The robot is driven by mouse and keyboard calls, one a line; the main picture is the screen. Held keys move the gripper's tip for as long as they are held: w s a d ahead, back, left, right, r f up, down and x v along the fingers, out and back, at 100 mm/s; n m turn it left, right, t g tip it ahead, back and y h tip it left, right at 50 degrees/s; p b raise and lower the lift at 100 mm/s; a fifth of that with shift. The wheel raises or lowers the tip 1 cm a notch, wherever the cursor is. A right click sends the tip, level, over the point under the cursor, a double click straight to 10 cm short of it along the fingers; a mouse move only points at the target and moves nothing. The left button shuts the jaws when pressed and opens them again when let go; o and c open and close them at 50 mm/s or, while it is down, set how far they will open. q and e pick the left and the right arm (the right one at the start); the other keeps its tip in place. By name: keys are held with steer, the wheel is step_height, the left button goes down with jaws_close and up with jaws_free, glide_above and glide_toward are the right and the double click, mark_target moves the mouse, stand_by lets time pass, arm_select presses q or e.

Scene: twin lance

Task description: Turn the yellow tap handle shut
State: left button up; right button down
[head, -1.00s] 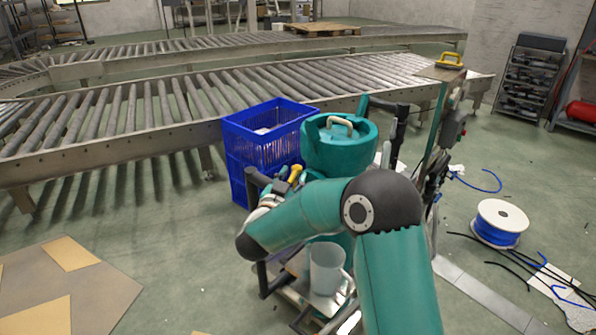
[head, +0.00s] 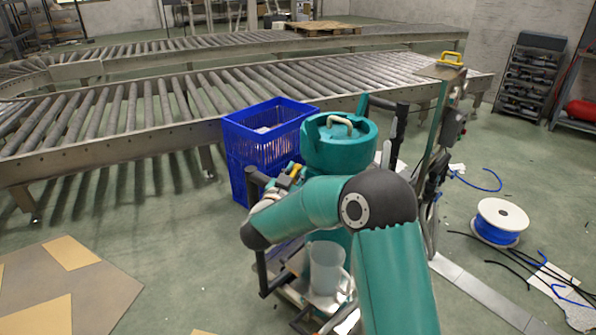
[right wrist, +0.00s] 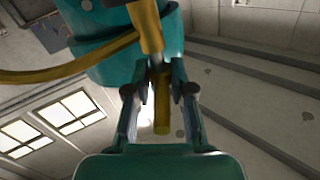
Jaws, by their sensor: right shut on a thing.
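The yellow tap handle (head: 297,169) shows as a small patch at the left side of the teal tank (head: 341,150). My right gripper (head: 286,181) is at the tap, largely covered by my own arm in the head view. In the right wrist view, the two fingers of the gripper (right wrist: 159,93) stand on either side of the yellow handle (right wrist: 162,112) and are shut on it. The tap body is mostly hidden in the head view. My left gripper is not in view.
A clear jug (head: 326,268) stands below the tank on the cart. A blue crate (head: 245,140) is just behind and left. A roller conveyor (head: 120,110) runs across the back. A cable spool (head: 500,222) and loose cables lie on the floor at right.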

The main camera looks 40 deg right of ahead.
steer(key=g, duration=0.1)
steer(key=m+g+h+p, duration=0.1)
steer(key=m+g, duration=0.1)
steer(key=shift+w+a+r+h, duration=0.25)
steer(key=shift+w+h, duration=0.05)
steer(key=shift+w, duration=0.1)
steer(key=shift+w+m+g+h+p, duration=0.1)
steer(key=shift+m+g+h+p, duration=0.2)
steer(key=shift+m+g+p, duration=0.95)
steer(key=shift+g+b, duration=0.4)
steer(key=shift+g, duration=0.25)
steer(key=c, duration=1.2)
jaws_free()
steer(key=shift+f, duration=0.15)
steer(key=a, duration=1.2)
steer(key=shift+s+f, duration=0.1)
steer(key=shift+s, duration=0.3)
steer(key=shift+w, duration=0.1)
